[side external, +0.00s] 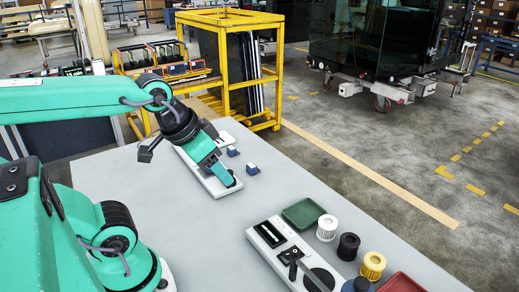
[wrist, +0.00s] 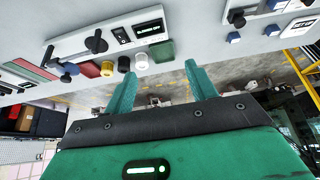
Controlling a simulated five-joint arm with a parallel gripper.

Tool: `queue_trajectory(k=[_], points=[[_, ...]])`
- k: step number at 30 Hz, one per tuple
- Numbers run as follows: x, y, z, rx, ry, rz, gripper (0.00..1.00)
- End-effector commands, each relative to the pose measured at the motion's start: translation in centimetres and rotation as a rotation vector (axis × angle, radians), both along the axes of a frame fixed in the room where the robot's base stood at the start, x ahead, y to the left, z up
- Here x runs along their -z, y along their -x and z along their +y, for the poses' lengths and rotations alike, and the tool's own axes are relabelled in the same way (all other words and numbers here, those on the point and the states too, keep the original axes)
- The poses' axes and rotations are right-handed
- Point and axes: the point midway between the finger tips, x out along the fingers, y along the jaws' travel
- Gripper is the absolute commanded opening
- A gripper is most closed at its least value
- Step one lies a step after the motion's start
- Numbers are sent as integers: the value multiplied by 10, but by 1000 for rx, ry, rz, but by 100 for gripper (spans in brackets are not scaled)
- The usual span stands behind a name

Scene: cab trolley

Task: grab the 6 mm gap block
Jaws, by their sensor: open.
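Two small dark blue blocks with pale tops stand on the grey table in the side external view, one farther back (side external: 232,151) and one nearer the right edge (side external: 252,169). Two blue blocks also show at the upper right of the wrist view, one at left (wrist: 233,37) and one at right (wrist: 272,31). Their markings are too small to read, so I cannot tell which is 6 mm. My gripper (side external: 226,175) is over the white panel, left of the blocks. In the wrist view its two green fingers (wrist: 158,72) are apart, with nothing between them.
The long white panel (side external: 187,160) lies beside the blocks. A device with a dark display (side external: 268,232), a green tray (side external: 303,213), white (side external: 327,228), black (side external: 348,246) and yellow (side external: 372,266) cups and a red tray (side external: 402,283) stand at the front right. The table's middle is clear.

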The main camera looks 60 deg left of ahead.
Motion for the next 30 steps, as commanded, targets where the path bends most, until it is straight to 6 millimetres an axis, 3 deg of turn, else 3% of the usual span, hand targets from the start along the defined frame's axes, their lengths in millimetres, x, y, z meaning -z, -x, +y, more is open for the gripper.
queue_trajectory(k=[8,14,20,30], points=[[-2,-5,4,-4,-7,10,56],[-4,-22,18,-12,-29,50,56],[-5,-49,45,-21,-58,114,56],[9,-94,108,-27,-84,229,56]])
